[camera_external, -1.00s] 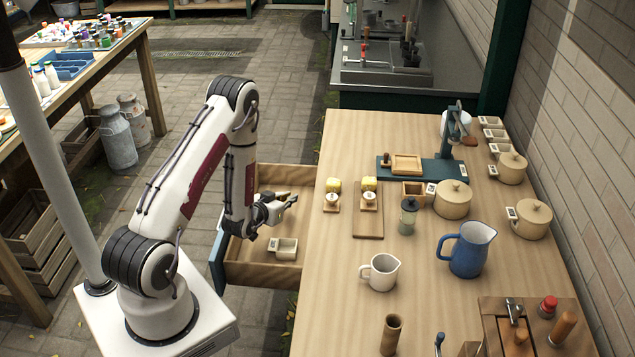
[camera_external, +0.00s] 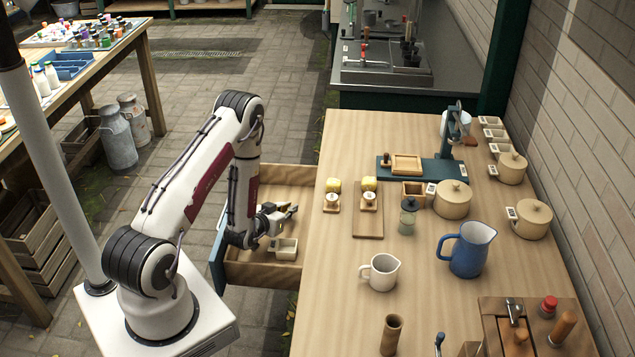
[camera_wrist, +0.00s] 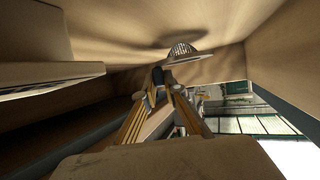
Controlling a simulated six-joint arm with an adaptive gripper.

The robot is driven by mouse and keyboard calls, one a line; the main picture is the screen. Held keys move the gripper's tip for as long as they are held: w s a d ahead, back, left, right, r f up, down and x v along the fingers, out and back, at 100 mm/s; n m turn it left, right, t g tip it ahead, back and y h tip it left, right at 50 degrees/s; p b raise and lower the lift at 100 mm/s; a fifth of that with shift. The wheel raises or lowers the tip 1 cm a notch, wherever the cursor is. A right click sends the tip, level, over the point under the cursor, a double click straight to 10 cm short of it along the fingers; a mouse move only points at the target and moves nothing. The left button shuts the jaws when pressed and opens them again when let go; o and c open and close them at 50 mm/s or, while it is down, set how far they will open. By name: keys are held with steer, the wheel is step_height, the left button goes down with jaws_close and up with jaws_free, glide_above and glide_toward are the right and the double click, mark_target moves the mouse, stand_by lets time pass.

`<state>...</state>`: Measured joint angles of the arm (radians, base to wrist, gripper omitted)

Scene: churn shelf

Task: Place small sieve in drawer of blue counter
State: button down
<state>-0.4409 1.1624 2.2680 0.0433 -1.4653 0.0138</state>
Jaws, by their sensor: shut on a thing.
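In the wrist view, the small sieve (camera_wrist: 183,50), a mesh bowl with a pale rim, is at the tips of my gripper (camera_wrist: 165,80), which is shut on it. The sieve is close to a wooden surface of the drawer; whether it touches is unclear. In the external view, my gripper (camera_external: 280,214) is low inside the open drawer (camera_external: 262,275), which has a blue front (camera_external: 216,260). The sieve is too small to make out clearly there.
A small cream box (camera_external: 285,249) lies in the drawer, just in front of my gripper. The wooden counter top (camera_external: 330,260) is to the right, with a white jug (camera_external: 380,272) and blue pitcher (camera_external: 470,250). The drawer walls stand close around my gripper.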

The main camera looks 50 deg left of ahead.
steer(key=shift+f, duration=0.15)
steer(key=c, duration=2.1)
jaws_free()
steer(key=shift+r, duration=0.2)
steer(key=shift+v, duration=3.8)
steer(key=shift+w, duration=0.1)
